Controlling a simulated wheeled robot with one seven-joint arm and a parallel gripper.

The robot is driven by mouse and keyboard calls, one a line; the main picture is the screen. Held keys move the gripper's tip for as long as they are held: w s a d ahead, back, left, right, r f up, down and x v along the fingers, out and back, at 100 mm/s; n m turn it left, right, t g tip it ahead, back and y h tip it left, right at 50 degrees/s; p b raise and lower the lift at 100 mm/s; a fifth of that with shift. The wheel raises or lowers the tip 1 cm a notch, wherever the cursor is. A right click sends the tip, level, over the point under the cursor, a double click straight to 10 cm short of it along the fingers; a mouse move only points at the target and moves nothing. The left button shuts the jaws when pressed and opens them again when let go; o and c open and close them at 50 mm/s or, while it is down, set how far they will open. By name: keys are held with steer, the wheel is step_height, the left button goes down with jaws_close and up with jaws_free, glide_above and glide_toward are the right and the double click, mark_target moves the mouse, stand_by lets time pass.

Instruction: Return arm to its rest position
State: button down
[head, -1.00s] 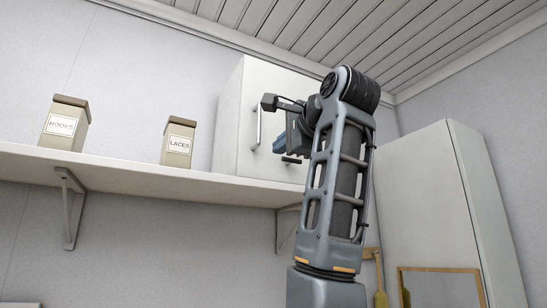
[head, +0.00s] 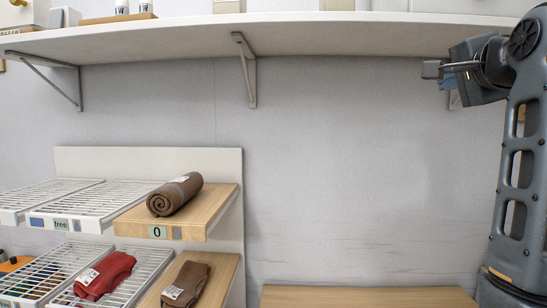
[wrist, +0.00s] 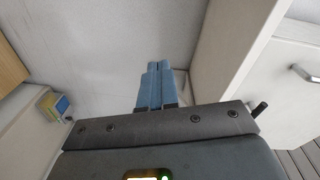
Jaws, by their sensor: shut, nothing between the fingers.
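My gripper shows in the wrist view (wrist: 158,66) with its two blue fingers side by side, shut and empty. In the head view my gripper (head: 447,84) is at the upper right, just below the long shelf's front edge in the picture, and its fingertips are partly hidden. My arm stands raised along the right edge of the head view, bent at the top.
A long white shelf (head: 330,38) runs across the top. Racks at lower left hold a rolled brown cloth (head: 175,195), a red folded cloth (head: 104,275) and a brown folded cloth (head: 187,284). In the wrist view, a white cabinet (wrist: 240,45) stands close at right.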

step_height(320, 180, down, 24)
steer(key=s+a+n, duration=0.2)
steer(key=s+n, duration=0.1)
steer(key=n, duration=0.1)
steer(key=s+a+f+n+g, duration=0.1)
steer(key=s+a+f+n, duration=0.1)
steer(key=s+f, duration=0.55)
steer(key=s+a+f+n, duration=0.15)
steer(key=s+f, duration=0.25)
steer(key=f, duration=0.6)
steer(key=s+a+f+n+y, duration=0.15)
steer(key=s+f, duration=0.25)
steer(key=s, duration=0.5)
steer(key=s+a+f+n, duration=0.1)
steer(key=s+f+n, duration=0.25)
steer(key=s, duration=0.55)
steer(key=s+a+r+n+g, duration=0.1)
steer(key=s+n, duration=0.3)
steer(key=s, duration=1.5)
steer(key=shift+s+a+r+y, duration=0.4)
steer(key=shift+a+r+y, duration=0.05)
steer(key=shift+a, duration=0.15)
